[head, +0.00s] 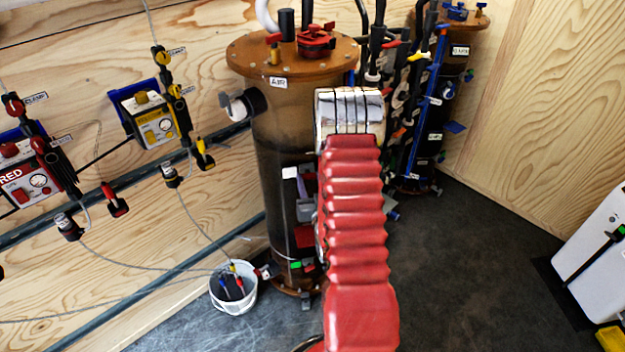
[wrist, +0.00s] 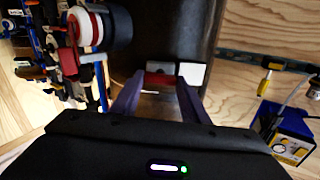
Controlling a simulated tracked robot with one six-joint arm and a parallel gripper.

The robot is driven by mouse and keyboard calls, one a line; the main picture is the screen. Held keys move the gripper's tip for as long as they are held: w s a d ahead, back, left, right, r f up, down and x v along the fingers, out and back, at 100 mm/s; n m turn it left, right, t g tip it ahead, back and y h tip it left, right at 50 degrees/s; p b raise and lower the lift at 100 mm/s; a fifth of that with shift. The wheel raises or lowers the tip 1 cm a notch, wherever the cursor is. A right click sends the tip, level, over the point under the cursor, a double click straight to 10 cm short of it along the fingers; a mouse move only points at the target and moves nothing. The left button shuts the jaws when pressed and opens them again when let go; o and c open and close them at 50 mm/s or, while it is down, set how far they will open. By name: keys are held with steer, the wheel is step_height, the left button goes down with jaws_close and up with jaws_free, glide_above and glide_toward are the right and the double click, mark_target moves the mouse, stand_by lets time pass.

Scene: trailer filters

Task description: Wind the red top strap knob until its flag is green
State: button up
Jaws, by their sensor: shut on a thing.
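In the wrist view, my gripper (wrist: 160,78) has its two dark fingers on either side of a small red knob (wrist: 159,80) on the brown tank's side. The fingers are closed on the knob, and a white plate (wrist: 192,75) is beside it on the right. The brown tank (head: 273,135), labelled AIR, stands upright in the head view. Lower on the tank, a red part (head: 303,236) and a small green patch (head: 295,265) show. I cannot tell the top strap's flag colour.
A second tank (head: 455,75) with hoses and tools stands behind on the right. A white bucket (head: 232,288) sits at the tank's foot. A yellow box (head: 155,125) hangs on the left wall. Dark floor (head: 465,270) is clear to the right.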

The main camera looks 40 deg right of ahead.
steer(key=shift+s+f+n, duration=0.1)
steer(key=shift+n, duration=1.2)
steer(key=shift+a, duration=0.1)
steer(key=o, duration=1.1)
steer(key=shift+c, duration=0.2)
steer(key=shift+a, duration=0.1)
